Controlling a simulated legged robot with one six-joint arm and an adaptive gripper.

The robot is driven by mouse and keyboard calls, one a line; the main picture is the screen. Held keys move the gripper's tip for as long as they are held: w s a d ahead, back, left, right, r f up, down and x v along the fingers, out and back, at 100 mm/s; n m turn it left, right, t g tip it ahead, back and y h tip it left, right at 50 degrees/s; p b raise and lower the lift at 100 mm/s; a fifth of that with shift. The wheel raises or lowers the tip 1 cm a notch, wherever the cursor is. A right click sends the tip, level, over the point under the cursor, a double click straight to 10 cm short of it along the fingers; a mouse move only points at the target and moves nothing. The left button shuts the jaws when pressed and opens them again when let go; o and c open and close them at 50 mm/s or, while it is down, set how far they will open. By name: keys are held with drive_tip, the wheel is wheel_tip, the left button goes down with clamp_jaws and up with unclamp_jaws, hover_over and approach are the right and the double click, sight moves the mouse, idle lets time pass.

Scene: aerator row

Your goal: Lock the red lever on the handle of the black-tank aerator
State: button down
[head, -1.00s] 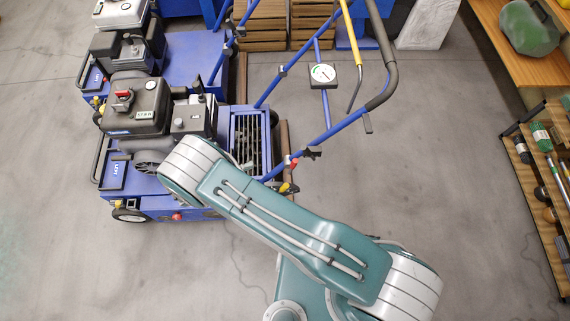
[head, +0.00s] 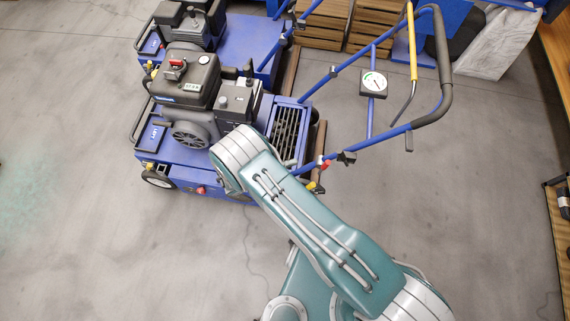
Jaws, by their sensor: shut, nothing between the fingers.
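The black-tank aerator is the nearer blue machine. Its black tank (head: 188,78) with a red cap sits on the engine. Its blue tubular handle (head: 372,146) rises to the right and ends in a black grip (head: 445,90). A small red part (head: 324,164), which may be the red lever, shows low on the near handle tube, beside a black clamp (head: 346,158). Its exact position is too small to tell. A yellow-tipped part (head: 312,187) shows just below it, by my arm. My gripper is not seen; my upper arm covers the area in front of the machine.
A second blue aerator (head: 225,35) stands behind. A gauge (head: 373,84) and a yellow-and-black lever (head: 412,65) are on the nearer handle. Wooden crates (head: 375,25) stand at the back. A wooden shelf (head: 557,235) is at the right edge. Floor at left and lower right is clear.

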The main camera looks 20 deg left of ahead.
sight(323, 168)
drive_tip(key=w+d+f, duration=0.1)
drive_tip(key=w+d, duration=0.2)
drive_tip(key=d, duration=0.4)
drive_tip(key=shift+w+f, duration=0.25)
drive_tip(key=shift+w, duration=0.1)
